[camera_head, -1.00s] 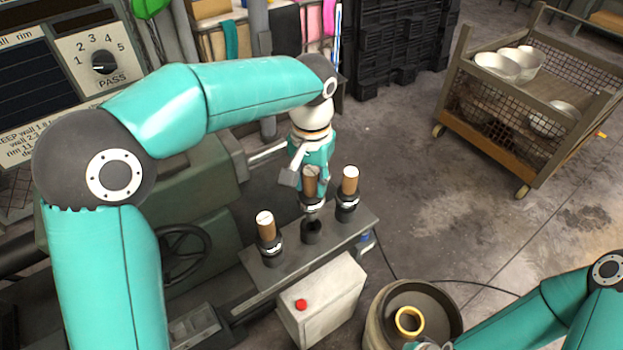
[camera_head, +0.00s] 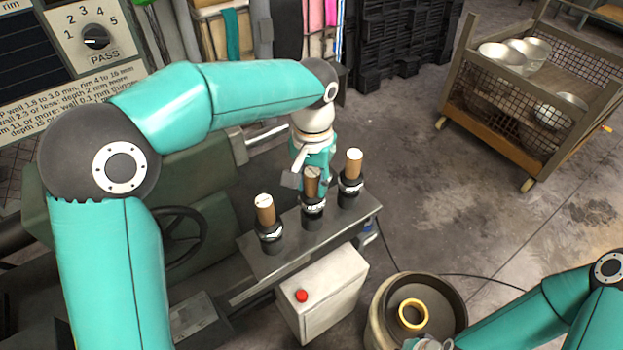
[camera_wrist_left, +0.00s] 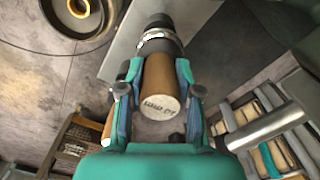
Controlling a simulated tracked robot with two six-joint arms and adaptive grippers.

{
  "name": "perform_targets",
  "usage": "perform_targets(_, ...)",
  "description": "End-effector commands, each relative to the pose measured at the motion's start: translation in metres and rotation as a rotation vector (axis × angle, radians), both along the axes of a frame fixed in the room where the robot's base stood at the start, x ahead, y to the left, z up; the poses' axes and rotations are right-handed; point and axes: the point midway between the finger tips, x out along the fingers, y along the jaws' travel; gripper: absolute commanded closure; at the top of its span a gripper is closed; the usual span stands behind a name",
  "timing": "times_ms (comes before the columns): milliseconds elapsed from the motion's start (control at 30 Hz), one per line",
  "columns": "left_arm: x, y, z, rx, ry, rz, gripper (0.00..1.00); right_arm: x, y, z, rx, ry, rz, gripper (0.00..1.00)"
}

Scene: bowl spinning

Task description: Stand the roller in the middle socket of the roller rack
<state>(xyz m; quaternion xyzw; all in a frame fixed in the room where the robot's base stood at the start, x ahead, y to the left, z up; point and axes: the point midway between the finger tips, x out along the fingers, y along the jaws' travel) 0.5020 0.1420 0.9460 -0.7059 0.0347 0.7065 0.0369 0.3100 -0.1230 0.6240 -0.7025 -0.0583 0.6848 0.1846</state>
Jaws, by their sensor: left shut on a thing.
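The roller (camera_head: 312,186) has a brown handle with a pale, lettered end and a metal collar. It stands upright at the middle socket (camera_head: 312,223) of the roller rack (camera_head: 275,262), with its lower end in or right at the socket; whether it is fully seated I cannot tell. My left gripper (camera_head: 308,179) is shut around the handle. In the left wrist view the fingers (camera_wrist_left: 158,85) flank the handle (camera_wrist_left: 158,75), with the collar and dark socket beyond. My right gripper (camera_head: 428,344) is partly cut off at the bottom edge; its fingers are unclear.
Similar rollers stand in the left socket (camera_head: 265,212) and right socket (camera_head: 353,168), close on both sides. A grey box with a red button (camera_head: 302,296) is in front. A drum (camera_head: 448,298) with a yellow ring (camera_head: 412,314) stands right. A cart (camera_head: 535,150) holds metal bowls.

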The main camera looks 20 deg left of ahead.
Motion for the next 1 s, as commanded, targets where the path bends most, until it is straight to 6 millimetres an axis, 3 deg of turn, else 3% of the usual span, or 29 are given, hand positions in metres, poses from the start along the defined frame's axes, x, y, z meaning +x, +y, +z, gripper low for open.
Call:
perform_targets(967,-0.0010,-0.0004,-0.0065,0.000,-0.003,0.000,1.00,0.0000,0.0000,-0.0045,0.000,0.000,0.000,1.00)
perform_targets(1000,-0.0011,-0.0005,-0.0065,0.000,-0.003,-0.001,0.64,0.0000,0.0000,-0.0044,0.000,0.000,0.000,1.00)
